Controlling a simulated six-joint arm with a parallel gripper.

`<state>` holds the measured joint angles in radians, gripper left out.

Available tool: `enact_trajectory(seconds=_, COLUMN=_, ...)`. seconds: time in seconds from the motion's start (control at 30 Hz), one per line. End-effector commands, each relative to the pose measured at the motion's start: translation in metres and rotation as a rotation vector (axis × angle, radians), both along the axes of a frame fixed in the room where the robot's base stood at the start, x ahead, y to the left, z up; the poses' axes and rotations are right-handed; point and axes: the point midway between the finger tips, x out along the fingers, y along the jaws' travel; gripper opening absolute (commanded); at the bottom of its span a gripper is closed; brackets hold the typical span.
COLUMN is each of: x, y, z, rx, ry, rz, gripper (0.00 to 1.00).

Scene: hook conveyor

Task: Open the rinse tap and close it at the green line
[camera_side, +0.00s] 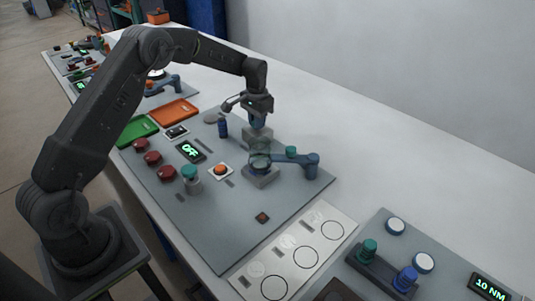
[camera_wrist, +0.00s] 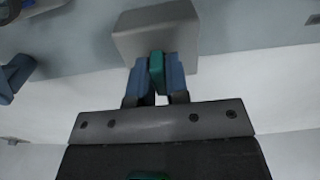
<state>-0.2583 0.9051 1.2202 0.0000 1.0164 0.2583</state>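My gripper (camera_side: 257,119) is low over a grey block (camera_side: 257,136) on the grey work panel. In the wrist view its two blue fingers (camera_wrist: 157,76) are on both sides of a narrow teal piece (camera_wrist: 157,70) in front of the block's pale side (camera_wrist: 155,25). The fingers look closed against the piece, with no clear gap. A blue tap-like arm (camera_side: 305,161) with a teal knob (camera_side: 291,150) stands just to the right. A see-through vessel (camera_side: 260,160) sits at its left end on another grey block (camera_side: 261,178). I cannot make out a green line.
A dark blue cylinder (camera_side: 222,128) stands near my gripper. The white table behind is clear.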

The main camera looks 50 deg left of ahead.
Motion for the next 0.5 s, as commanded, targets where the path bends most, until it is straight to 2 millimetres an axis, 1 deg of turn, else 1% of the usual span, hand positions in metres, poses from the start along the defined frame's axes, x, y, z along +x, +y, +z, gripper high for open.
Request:
enact_trajectory(seconds=0.03, x=0.0000, y=0.0000, z=0.0001, rx=0.000, ry=0.000, rz=0.000, gripper=0.10)
enact_trajectory(seconds=0.13, x=0.0000, y=0.0000, z=0.0001, rx=0.000, ry=0.000, rz=0.000, gripper=0.01)
enact_trajectory(seconds=0.5, x=0.0001, y=0.0000, z=0.0002, rx=0.000, ry=0.000, rz=-0.003, gripper=0.01)
